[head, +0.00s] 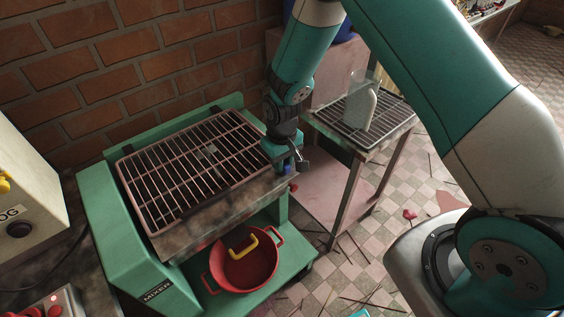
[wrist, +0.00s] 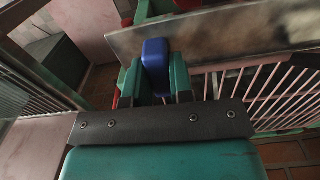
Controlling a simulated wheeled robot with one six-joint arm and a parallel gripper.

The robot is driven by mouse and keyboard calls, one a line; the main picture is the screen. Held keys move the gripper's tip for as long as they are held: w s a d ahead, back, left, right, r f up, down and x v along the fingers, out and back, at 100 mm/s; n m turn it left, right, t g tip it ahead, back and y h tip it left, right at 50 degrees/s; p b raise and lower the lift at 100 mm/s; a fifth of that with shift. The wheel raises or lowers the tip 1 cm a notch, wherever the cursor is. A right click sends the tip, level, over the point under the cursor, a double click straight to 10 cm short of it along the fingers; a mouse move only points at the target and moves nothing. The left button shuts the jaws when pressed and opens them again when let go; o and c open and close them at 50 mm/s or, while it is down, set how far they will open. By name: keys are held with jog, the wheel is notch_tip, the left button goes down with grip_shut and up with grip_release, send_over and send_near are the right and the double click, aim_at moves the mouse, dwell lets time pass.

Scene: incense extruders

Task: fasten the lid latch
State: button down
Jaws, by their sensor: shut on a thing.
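The mixer (head: 160,290) is a green machine with a barred pink lid (head: 150,187) lying flat across its top. My gripper (head: 288,166) is at the lid's right end, by the front corner. In the wrist view my gripper (wrist: 155,82) is shut on a blue latch handle (wrist: 155,52), which stands between the two green fingers beside the worn metal panel (wrist: 215,35). In the head view the latch is mostly hidden by my gripper. Whether the latch is engaged cannot be told.
A red pot (head: 243,268) with a yellow handle sits on the mixer's lower shelf. A side table (head: 368,140) with a rack and a clear container (head: 360,105) stands to the right. A brick wall (head: 100,65) is behind. The tiled floor has scattered sticks.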

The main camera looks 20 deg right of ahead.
jog(key=shift+n, duration=0.4)
jog(key=c, duration=1)
grip_release()
jog(key=shift+r, duration=0.1)
notch_tip(320, 180, up, 17)
jog(key=b, duration=0.2)
jog(key=shift+r+b, duration=0.15)
jog(key=shift+b, duration=0.2)
jog(key=s+a+r+n+y, duration=0.1)
jog(key=s+r, duration=0.2)
jog(key=s, duration=0.5)
jog(key=s+a+r+n+y, duration=0.1)
jog(key=s+a+r, duration=0.1)
jog(key=s, duration=0.6)
jog(key=s+a+r+n+y, duration=0.1)
jog(key=s+r, duration=0.3)
jog(key=s, duration=0.5)
jog(key=shift+a+r+y, duration=0.35)
jog(key=shift+y, duration=0.25)
